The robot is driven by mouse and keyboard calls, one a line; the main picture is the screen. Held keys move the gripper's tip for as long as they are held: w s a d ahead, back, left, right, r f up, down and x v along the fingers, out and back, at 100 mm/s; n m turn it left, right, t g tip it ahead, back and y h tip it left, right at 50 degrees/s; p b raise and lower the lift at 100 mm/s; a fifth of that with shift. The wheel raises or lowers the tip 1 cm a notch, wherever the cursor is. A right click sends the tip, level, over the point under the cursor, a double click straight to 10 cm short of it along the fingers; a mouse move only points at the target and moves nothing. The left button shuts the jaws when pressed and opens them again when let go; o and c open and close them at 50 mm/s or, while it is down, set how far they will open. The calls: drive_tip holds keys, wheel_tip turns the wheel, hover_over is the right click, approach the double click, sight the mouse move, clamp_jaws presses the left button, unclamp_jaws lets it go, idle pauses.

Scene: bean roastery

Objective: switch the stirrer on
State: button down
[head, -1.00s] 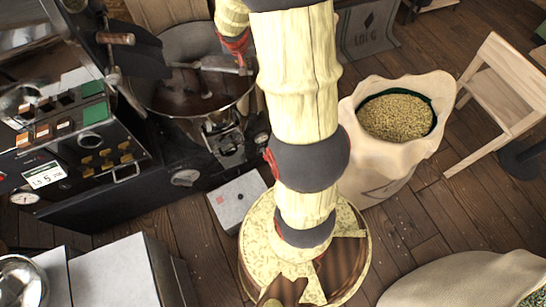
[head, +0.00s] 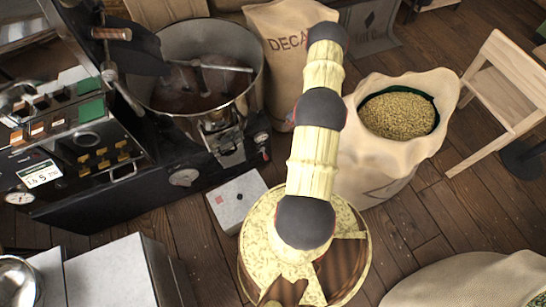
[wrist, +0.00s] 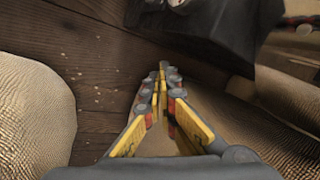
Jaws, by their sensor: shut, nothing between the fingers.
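The stirrer (head: 203,72) is a set of metal arms in the round steel cooling pan (head: 165,108) of the roaster, upper left in the head view. The roaster's control panel (head: 75,140) has coloured labels, several yellow controls and a small display (head: 40,175). I cannot tell which control belongs to the stirrer. My gripper (wrist: 162,72) shows in the wrist view with its yellow-and-grey fingers together at the tips and empty. It points over the wooden floor, apart from any switch. In the head view my gripper is hidden behind my arm.
A sack marked DECA (head: 285,55) stands behind my arm. An open sack of pale beans (head: 375,165) stands right of it, near a wooden chair (head: 495,95). A dark boxy thing (wrist: 205,32) and a woven sack (wrist: 35,115) flank the gripper in the wrist view.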

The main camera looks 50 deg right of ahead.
sight(265, 155)
drive_tip(key=s+a+f+m+t+y, duration=0.1)
drive_tip(key=s+a+f+m+y, duration=0.1)
drive_tip(key=s+a+f, duration=0.3)
drive_tip(key=a+f+m, duration=0.1)
drive_tip(key=a+f, duration=0.2)
drive_tip(key=f, duration=0.2)
drive_tip(key=shift+f+m+t+y, duration=0.3)
drive_tip(key=shift+f+m+t, duration=0.1)
drive_tip(key=b+x, duration=0.4)
drive_tip(key=x, duration=0.6)
drive_tip(key=shift+a+r, duration=0.1)
drive_tip(key=shift+r, duration=0.05)
